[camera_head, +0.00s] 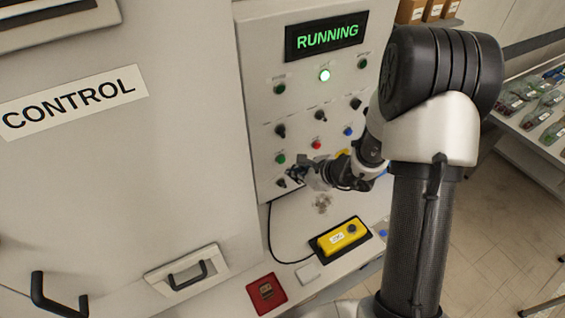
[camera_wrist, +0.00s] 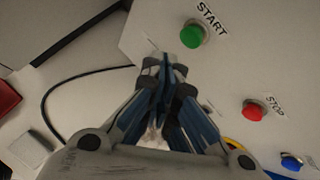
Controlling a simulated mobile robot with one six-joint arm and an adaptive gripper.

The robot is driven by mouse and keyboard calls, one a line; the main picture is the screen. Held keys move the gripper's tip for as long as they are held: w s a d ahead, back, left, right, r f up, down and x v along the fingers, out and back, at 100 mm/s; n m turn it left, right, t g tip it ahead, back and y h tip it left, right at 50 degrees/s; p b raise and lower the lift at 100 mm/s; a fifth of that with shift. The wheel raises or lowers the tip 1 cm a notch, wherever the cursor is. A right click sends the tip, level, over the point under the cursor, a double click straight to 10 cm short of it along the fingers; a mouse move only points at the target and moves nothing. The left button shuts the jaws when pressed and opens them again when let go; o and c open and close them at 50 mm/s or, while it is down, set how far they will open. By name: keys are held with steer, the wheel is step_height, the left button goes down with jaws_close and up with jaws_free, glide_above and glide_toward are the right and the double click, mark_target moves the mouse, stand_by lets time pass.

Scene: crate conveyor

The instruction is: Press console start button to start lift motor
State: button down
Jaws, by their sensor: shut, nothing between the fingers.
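The green START button (camera_wrist: 193,35) is on the console panel (camera_head: 265,110), with a printed START label beside it. It also shows in the head view (camera_head: 280,159), low on the panel's left side. My gripper (camera_wrist: 165,72) is shut and empty. In the wrist view its fingertips lie just below and left of the button, with a visible gap in the picture; their distance from the panel is hard to judge. In the head view my gripper (camera_head: 292,174) is just below the button. The display (camera_head: 324,38) reads RUNNING in green, and a green lamp (camera_head: 324,75) beneath it is lit.
The red STOP button (camera_wrist: 253,110) and a blue button (camera_wrist: 290,160) share START's row. Dark knobs sit above. A yellow control box (camera_head: 340,237) with a cable and a red box (camera_head: 266,293) lie on the ledge below. A CONTROL cabinet door (camera_head: 110,180) is left.

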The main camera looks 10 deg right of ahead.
steer(key=shift+s+d+b, duration=0.25)
steer(key=shift+s+b, duration=0.05)
steer(key=shift+s, duration=0.5)
steer(key=shift+s+d+b, duration=0.25)
steer(key=shift+s, duration=0.55)
